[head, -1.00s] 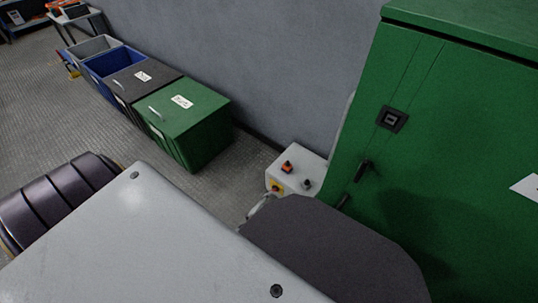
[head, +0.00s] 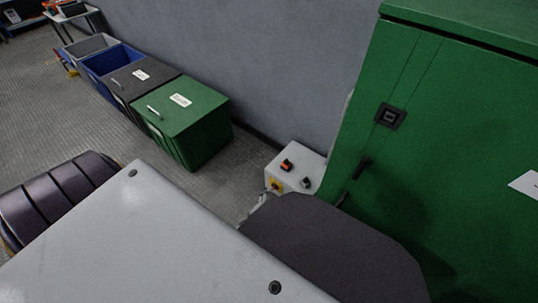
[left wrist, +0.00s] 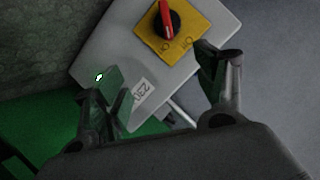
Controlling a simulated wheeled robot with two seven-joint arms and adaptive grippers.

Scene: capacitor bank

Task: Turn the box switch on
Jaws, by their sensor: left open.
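The box switch is a red handle on a black round knob (left wrist: 168,20) on a yellow plate (left wrist: 190,38) in the left wrist view. The plate sits on a pale grey box (left wrist: 110,48) with a label. Lettering on the plate is hard to read. In the head view the grey box (head: 306,167) stands beside the green cabinet, and the yellow plate (head: 276,184) faces my left arm. My left gripper (left wrist: 160,82) is open, its fingers apart, with the switch beyond the fingertips. In the head view my arm hides most of it. My right gripper is not in view.
A tall green cabinet (head: 460,130) stands close on the right, with a dark handle and latch. An orange-red button and a dark knob top the grey box. Several bins, including a green one (head: 185,125), line the wall.

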